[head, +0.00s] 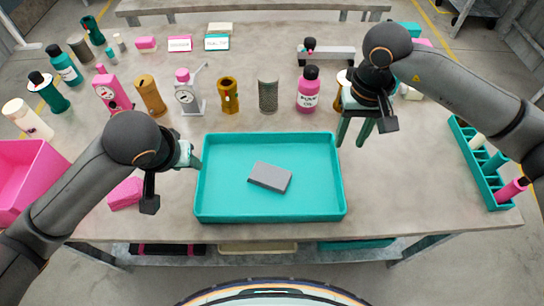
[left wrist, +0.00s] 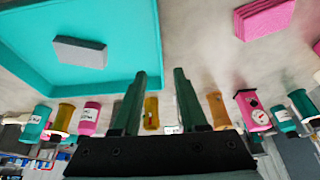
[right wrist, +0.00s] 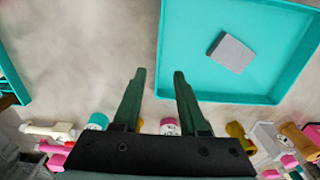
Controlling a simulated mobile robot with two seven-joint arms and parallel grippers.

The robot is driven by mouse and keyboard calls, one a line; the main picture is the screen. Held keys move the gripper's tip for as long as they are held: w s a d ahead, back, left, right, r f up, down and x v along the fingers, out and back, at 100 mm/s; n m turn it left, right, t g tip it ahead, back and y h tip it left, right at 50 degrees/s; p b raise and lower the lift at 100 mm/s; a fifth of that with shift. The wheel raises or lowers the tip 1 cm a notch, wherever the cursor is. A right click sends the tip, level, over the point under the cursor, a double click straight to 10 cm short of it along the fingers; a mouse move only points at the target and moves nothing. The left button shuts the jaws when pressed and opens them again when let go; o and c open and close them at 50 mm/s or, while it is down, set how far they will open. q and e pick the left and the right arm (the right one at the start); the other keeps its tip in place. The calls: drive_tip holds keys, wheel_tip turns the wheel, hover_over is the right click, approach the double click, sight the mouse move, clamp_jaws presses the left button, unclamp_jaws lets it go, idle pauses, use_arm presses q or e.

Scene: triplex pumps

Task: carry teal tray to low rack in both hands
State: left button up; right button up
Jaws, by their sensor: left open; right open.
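The teal tray (head: 215,207) lies flat on the grey table's front middle, with a grey block (head: 270,177) in it. The tray also shows in the left wrist view (left wrist: 118,30) and the right wrist view (right wrist: 270,85). My left gripper (head: 196,163) is open and empty just off the tray's left side; its fingers (left wrist: 159,75) are apart. My right gripper (head: 352,142) is open and empty, above the table beyond the tray's right back corner; its fingers (right wrist: 160,72) are apart. A low shelf (head: 300,252) under the table shows partly; I cannot tell if it is the low rack.
Several bottles, gauges and cylinders, among them a pink bottle (head: 308,90), stand behind the tray. A teal holder (head: 472,165) stands at the right edge and a pink bin (head: 30,180) at the left. A pink block (head: 126,194) lies near my left arm.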

sight(201, 173)
use_arm(q)
drive_tip(key=shift+s, duration=0.15)
use_arm(e)
drive_tip(key=shift+s+d, duration=0.1)
drive_tip(key=shift+s, duration=0.05)
use_arm(q)
drive_tip(key=shift+f, duration=0.1)
drive_tip(key=x, duration=1.2)
drive_tip(key=shift+w+f, duration=0.1)
drive_tip(key=shift+w, duration=0.1)
use_arm(e)
wheel_tip(201, 173, down, 12)
drive_tip(key=shift+f, duration=0.25)
use_arm(q)
clamp_jaws()
use_arm(e)
clamp_jaws()
drive_tip(key=shift+r, duration=0.1)
